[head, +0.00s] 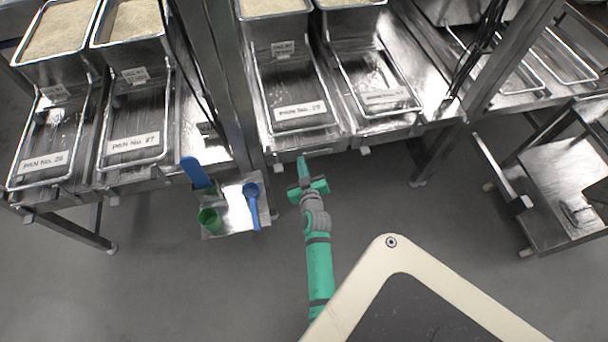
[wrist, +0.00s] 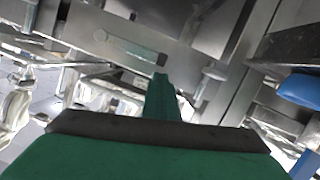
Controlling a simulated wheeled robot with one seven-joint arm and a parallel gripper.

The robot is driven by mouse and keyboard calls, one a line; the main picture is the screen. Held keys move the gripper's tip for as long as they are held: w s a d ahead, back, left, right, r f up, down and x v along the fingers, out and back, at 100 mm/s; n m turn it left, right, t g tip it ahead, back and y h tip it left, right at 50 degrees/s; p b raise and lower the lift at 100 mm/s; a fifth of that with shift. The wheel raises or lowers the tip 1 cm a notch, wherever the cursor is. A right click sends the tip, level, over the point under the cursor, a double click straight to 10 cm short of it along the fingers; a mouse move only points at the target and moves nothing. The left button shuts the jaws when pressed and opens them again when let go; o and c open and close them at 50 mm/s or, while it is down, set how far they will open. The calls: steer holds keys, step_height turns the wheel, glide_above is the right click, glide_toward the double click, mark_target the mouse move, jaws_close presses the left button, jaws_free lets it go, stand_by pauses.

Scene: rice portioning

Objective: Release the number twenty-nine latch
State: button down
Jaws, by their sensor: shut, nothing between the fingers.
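My gripper (head: 303,168) is green, with its fingers shut and empty. It points up at the front edge of the bench, just below the pan (head: 300,112) whose label seems to read 29. In the wrist view, the shut fingers (wrist: 160,88) point at the metalwork under the bench. A metal plate with a slot (wrist: 130,45) lies beyond the fingertips, and a short pin (wrist: 213,74) stands to their right. I cannot tell which part is the number twenty-nine latch. No latch number is readable, and contact with the metal cannot be judged.
A small metal shelf (head: 233,228) left of my gripper holds a green cup (head: 209,219) and a blue scoop (head: 251,200). A larger blue-handled tool (head: 195,172) stands there too. A bench leg (head: 440,152) and a cart (head: 560,185) stand at right. Floor below is clear.

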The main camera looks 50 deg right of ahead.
steer(key=s+a+r, duration=0.5)
steer(key=s+a, duration=0.1)
steer(key=s, duration=0.1)
steer(key=shift+a+r, duration=0.2)
steer(key=shift+r, duration=0.05)
stand_by(0.6)
